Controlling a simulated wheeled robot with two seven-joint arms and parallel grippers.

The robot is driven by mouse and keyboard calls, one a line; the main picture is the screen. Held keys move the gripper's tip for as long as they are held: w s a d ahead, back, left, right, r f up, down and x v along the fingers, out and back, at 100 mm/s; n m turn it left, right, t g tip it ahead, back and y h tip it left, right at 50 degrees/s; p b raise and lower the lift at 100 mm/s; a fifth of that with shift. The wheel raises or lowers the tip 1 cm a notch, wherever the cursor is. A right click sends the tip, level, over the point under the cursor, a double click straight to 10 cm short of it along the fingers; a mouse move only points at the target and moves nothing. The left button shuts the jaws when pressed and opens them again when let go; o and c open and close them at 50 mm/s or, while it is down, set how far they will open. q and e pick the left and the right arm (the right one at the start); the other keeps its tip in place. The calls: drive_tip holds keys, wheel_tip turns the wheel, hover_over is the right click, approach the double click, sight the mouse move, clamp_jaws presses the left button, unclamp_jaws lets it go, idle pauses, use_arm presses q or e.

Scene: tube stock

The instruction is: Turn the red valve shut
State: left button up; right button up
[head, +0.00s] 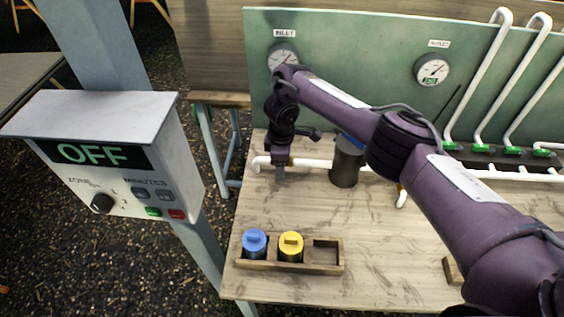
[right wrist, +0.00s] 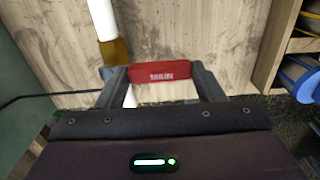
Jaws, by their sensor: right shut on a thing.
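The red valve handle (right wrist: 152,77), marked MAIN, lies across the right wrist view between the two fingers of my right gripper (right wrist: 160,82), which is shut on it. A white pipe (right wrist: 102,18) with a brass fitting (right wrist: 115,52) runs beside the handle, over the wooden bench top. In the head view my right gripper (head: 280,162) points down at the left end of the white pipe, in front of the green panel. There the handle is hidden by the gripper and arm. My left gripper is not in view.
Two gauges (head: 433,71) sit on the green panel (head: 350,60). A dark canister (head: 346,165) stands right of the gripper. A wooden rack (head: 330,268) holds blue (head: 254,242) and yellow (head: 291,246) capped pieces. A control box (head: 110,165) reading OFF stands left. The bench front is mostly clear.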

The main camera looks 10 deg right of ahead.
drive_tip(key=o, duration=1.1)
drive_tip(key=shift+r, duration=0.15)
wheel_tip(320, 180, up, 6)
drive_tip(key=p, duration=0.4)
drive_tip(key=shift+r, duration=0.85)
drive_tip(key=shift+f, duration=0.1)
